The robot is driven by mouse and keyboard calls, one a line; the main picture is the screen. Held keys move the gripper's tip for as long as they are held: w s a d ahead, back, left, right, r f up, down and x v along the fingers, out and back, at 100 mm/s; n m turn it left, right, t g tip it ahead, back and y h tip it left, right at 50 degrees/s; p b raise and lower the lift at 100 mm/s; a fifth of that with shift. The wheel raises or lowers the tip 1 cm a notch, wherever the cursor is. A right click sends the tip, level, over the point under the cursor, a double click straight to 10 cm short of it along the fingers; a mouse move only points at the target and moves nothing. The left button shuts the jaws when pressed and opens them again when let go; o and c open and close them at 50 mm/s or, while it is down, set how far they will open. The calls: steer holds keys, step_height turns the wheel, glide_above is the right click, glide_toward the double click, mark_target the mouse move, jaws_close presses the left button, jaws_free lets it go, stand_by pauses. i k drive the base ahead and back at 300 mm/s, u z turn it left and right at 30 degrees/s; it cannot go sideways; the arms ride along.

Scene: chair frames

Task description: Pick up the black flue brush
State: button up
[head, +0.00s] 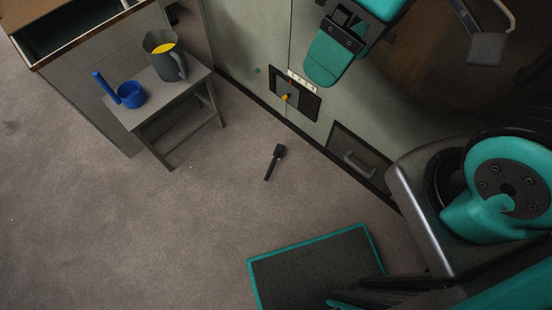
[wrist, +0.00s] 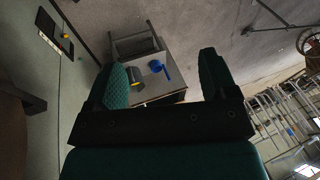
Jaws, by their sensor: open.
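The black flue brush (head: 275,162) lies on the carpet in the middle of the head view, with its thicker head toward the upper right. Nothing touches it except the floor. My gripper (wrist: 161,62) shows in the wrist view with its two green fingers wide apart and nothing between them. Beyond the fingers the wrist view shows the small table and its contents. I cannot make out the brush in the wrist view.
A small grey table (head: 146,104) holds a grey jug (head: 170,66) with yellow inside and a blue pan (head: 131,95). A panelled wall with a handled hatch (head: 358,160) stands right of the brush. A teal-edged dark mat (head: 312,272) lies below. Carpet left of the brush is clear.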

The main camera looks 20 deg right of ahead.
mark_target(278, 151)
steer(key=u, duration=0.15)
steer(key=i, duration=1.05)
steer(key=z, duration=0.35)
